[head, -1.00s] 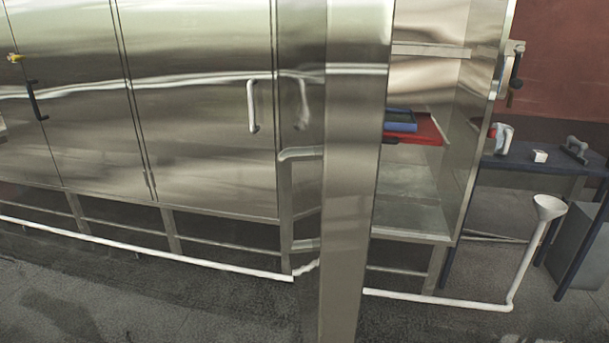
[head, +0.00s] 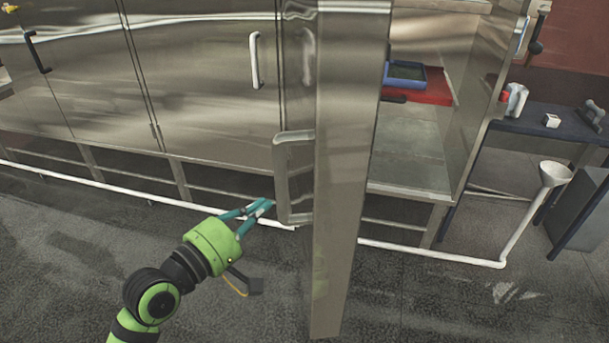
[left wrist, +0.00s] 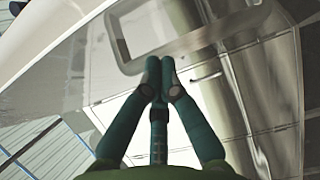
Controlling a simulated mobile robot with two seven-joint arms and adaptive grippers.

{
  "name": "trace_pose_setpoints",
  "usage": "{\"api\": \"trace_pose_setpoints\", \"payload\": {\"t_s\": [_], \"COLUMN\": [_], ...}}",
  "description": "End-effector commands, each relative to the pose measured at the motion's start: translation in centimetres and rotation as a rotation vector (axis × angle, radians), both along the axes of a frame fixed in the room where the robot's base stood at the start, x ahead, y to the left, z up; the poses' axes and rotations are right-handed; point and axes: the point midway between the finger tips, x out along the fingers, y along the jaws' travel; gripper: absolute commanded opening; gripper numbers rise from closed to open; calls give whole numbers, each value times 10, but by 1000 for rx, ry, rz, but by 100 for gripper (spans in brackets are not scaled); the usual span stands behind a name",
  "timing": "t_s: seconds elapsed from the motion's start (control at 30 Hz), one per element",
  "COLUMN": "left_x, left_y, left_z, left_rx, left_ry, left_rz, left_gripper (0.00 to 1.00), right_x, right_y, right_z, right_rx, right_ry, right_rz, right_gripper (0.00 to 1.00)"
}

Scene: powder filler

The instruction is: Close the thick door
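The thick door (head: 345,170) is a steel door standing open, seen nearly edge-on in the middle of the head view. Its pale loop handle (head: 281,180) is on its left face. My left gripper (head: 268,205) is just left of the handle's lower end, with its teal fingers pointing at it. In the left wrist view the fingers (left wrist: 160,75) converge at their tips, with nothing visible between them. The handle (left wrist: 128,50) shows just beyond them; I cannot tell whether they touch. My right gripper is not in view.
The open cabinet (head: 410,150) right of the door holds a red tray (head: 437,92) and a blue tray (head: 405,76). Closed steel doors (head: 200,80) line the left. A white pipe with a funnel (head: 555,172) runs low at right. Floor in front is clear.

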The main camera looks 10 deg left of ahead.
Motion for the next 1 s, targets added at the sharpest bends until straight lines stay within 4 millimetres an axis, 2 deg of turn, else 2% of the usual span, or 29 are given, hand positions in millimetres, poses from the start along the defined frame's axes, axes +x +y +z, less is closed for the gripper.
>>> {"api": "trace_pose_setpoints", "payload": {"t_s": [0.17,0.4,0.6,1.0], "left_x": [19,60,82,89], "left_y": [-9,-27,-38,-41], "left_z": [4,4,2,0], "left_rx": [-6,-4,-2,-1], "left_ry": [-2,-1,-1,-2], "left_rz": [-1,0,0,0], "left_gripper": [0,0,0,0], "right_x": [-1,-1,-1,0], "right_y": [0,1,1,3], "right_z": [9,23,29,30], "right_rx": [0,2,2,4], "right_ry": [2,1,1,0], "right_rz": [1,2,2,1], "right_gripper": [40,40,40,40]}}
